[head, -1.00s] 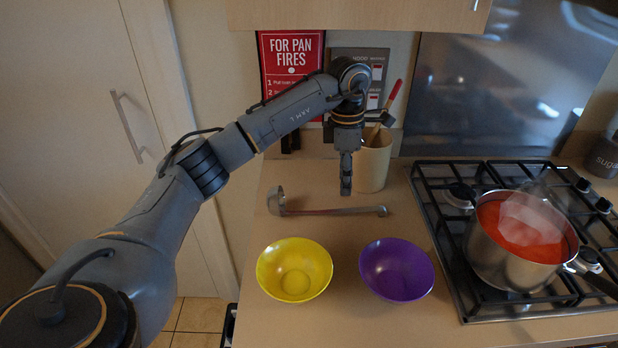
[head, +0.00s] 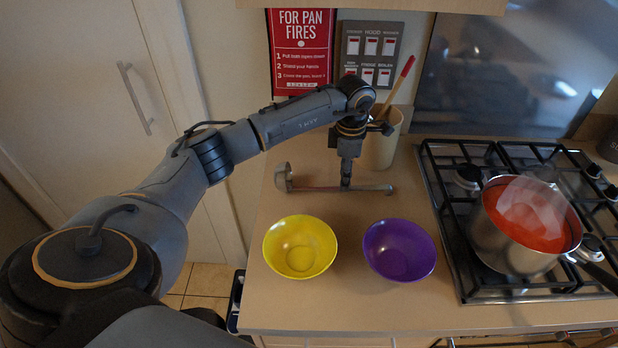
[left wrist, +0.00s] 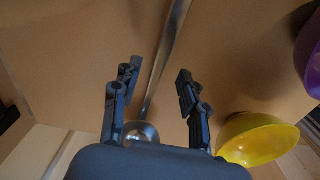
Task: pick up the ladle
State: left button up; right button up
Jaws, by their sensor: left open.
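The ladle (head: 320,189) lies on the wooden counter behind the two bowls, its round metal bowl at the left and its handle running right. My left gripper (head: 346,183) points down over the middle of the handle in the head view. In the left wrist view my left gripper (left wrist: 157,85) has its two fingers spread apart, with the ladle's handle (left wrist: 168,55) passing through the space between them. The ladle's bowl (left wrist: 141,132) is partly hidden by the gripper's body. Whether the fingers touch the handle cannot be told. My right gripper is not in view.
A yellow bowl (head: 300,247) and a purple bowl (head: 399,250) stand in front of the ladle. A utensil crock (head: 383,140) stands close behind the gripper. A pot of red soup (head: 520,228) sits on the gas hob (head: 450,215) at the right.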

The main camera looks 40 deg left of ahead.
pick_arm(q)
notch_tip(320, 180, down, 2)
jog(key=shift+s+f+p, duration=0.15)
jog(key=shift+p, duration=0.2)
jog(key=shift+f, duration=0.5)
grip_shut()
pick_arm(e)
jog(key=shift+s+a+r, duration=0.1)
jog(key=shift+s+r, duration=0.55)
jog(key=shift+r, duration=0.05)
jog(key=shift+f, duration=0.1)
pick_arm(q)
jog(key=shift+r+b, duration=0.55)
jog(key=shift+r, duration=0.05)
jog(key=s+d+r+b, duration=0.5)
jog(key=s+d+r, duration=0.3)
jog(key=d+r, duration=0.3)
jog(key=shift+s+r, duration=0.25)
jog(key=shift+r, duration=0.25)
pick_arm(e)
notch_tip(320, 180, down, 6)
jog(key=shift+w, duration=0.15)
